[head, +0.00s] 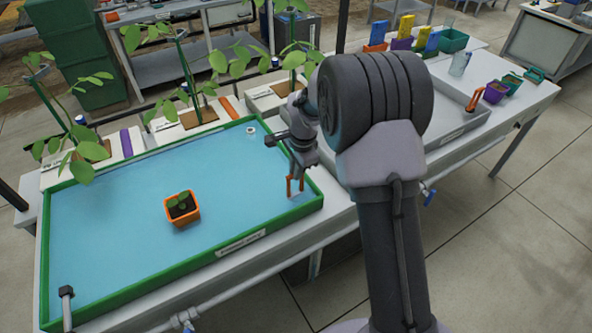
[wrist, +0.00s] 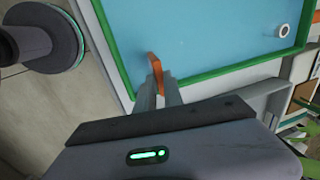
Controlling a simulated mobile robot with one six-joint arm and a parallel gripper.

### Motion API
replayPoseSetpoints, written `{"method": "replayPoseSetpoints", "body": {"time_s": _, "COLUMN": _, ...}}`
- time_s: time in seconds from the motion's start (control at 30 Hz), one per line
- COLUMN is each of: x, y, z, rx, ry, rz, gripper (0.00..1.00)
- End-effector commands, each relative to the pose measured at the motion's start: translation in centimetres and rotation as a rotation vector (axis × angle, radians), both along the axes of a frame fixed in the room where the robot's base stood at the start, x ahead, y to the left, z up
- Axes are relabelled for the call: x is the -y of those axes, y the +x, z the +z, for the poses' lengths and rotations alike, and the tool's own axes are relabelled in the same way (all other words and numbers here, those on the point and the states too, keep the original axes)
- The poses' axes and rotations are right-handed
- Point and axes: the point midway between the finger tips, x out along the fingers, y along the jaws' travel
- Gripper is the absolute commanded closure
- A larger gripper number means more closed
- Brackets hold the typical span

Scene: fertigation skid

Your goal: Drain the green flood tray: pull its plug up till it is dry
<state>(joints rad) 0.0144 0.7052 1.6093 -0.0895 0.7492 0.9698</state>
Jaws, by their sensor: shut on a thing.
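The green flood tray (head: 137,285) fills the left of the head view, its inside an even blue; I cannot tell the water depth. Its green rim (wrist: 215,73) also shows in the wrist view. My gripper (head: 296,178) is at the tray's right end, just inside the rim. It is shut on the orange plug handle (head: 290,187), which stands upright between the fingers in the wrist view (wrist: 155,72). The plug's lower end and the drain hole are hidden. I cannot tell whether the plug is seated or lifted.
An orange pot (head: 183,212) with a seedling stands in the tray. A white ring (head: 250,131) sits near the far rim. Tall plants (head: 185,65) line the back.

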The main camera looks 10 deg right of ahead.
Motion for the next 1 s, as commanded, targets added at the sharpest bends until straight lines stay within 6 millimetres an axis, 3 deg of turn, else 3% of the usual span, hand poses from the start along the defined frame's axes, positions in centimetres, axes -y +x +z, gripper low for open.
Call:
{"method": "replayPoseSetpoints", "body": {"time_s": 0.03, "x": 0.0, "y": 0.1, "z": 1.3, "rx": 0.003, "ry": 0.000, "rz": 0.001, "gripper": 1.00}}
{"method": "replayPoseSetpoints", "body": {"time_s": 0.13, "x": 0.0, "y": 0.1, "z": 2.7, "rx": 0.002, "ry": 0.000, "rz": 0.000, "gripper": 1.00}}
{"method": "replayPoseSetpoints", "body": {"time_s": 0.4, "x": 0.0, "y": 0.1, "z": 2.7, "rx": 0.004, "ry": 0.000, "rz": 0.000, "gripper": 1.00}}
{"method": "replayPoseSetpoints", "body": {"time_s": 0.43, "x": 0.0, "y": 0.1, "z": 2.7, "rx": 0.005, "ry": 0.001, "rz": 0.000, "gripper": 0.84}}
{"method": "replayPoseSetpoints", "body": {"time_s": 0.53, "x": 0.0, "y": 0.1, "z": 2.7, "rx": 0.004, "ry": 0.000, "rz": 0.000, "gripper": 0.66}}
{"method": "replayPoseSetpoints", "body": {"time_s": 0.87, "x": 0.0, "y": 0.0, "z": 2.9, "rx": 0.003, "ry": 0.000, "rz": 0.000, "gripper": 0.66}}
{"method": "replayPoseSetpoints", "body": {"time_s": 1.0, "x": 0.1, "y": -0.3, "z": 5.4, "rx": 0.004, "ry": 0.000, "rz": -0.001, "gripper": 0.66}}
